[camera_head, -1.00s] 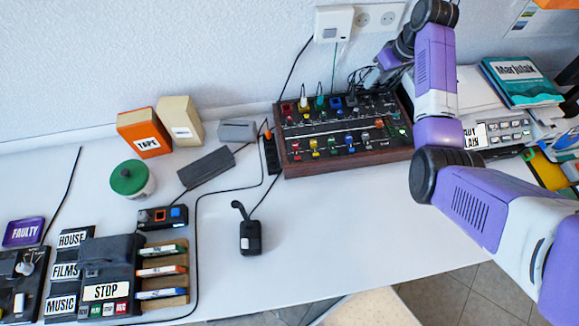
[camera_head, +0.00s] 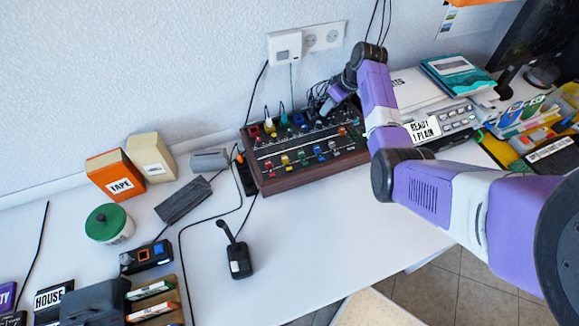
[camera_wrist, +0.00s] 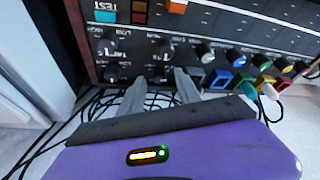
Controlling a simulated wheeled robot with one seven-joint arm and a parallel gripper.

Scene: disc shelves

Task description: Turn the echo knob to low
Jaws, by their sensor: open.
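The wood-sided mixer (camera_head: 306,172) stands against the wall in the head view. My gripper (camera_head: 325,108) hangs over its far right corner, partly hidden by my arm. In the wrist view, the mixer's panel (camera_wrist: 225,22) appears upside down, with several dark knobs in a cluster, among them one at the left (camera_wrist: 108,46) and one nearer the middle (camera_wrist: 163,48). My gripper (camera_wrist: 158,80) has its two grey fingers apart, their tips close to this cluster, with nothing visibly held. The small labels are not legible enough to tell which knob is echo.
Coloured plugs (camera_wrist: 220,78) stick out along the mixer's far edge, right of the fingers in the wrist view. Black cables (camera_wrist: 90,108) lie behind it. A black microphone (camera_head: 238,258) stands in front.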

